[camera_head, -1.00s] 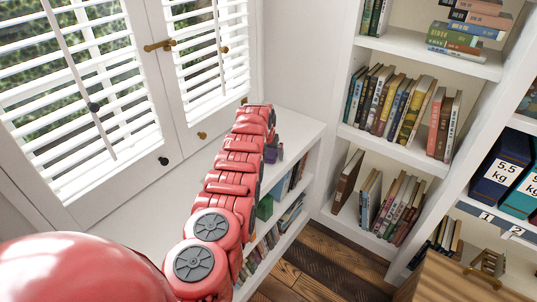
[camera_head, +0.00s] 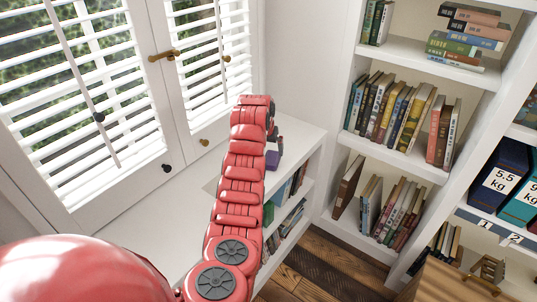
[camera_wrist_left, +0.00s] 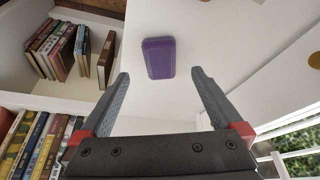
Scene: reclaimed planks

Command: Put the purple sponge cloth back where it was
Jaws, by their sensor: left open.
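The purple sponge cloth (camera_wrist_left: 158,57) lies on a white surface in the left wrist view, just ahead of my left gripper and centred between its fingers. My left gripper (camera_wrist_left: 160,76) is open and empty, its two grey fingers wide apart. In the head view a small part of the purple cloth (camera_head: 272,160) shows on the white shelf top, beside my red left arm. The left gripper (camera_head: 280,146) is mostly hidden there behind the arm. My right gripper is in neither view.
The low white shelf unit (camera_head: 303,137) holds books below its top and stands by the shuttered window (camera_head: 75,100). A tall bookcase (camera_head: 403,157) is to the right. Boxes marked 5.5 kg (camera_head: 500,178) sit at the right edge. Wooden floor (camera_head: 325,262) is open between.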

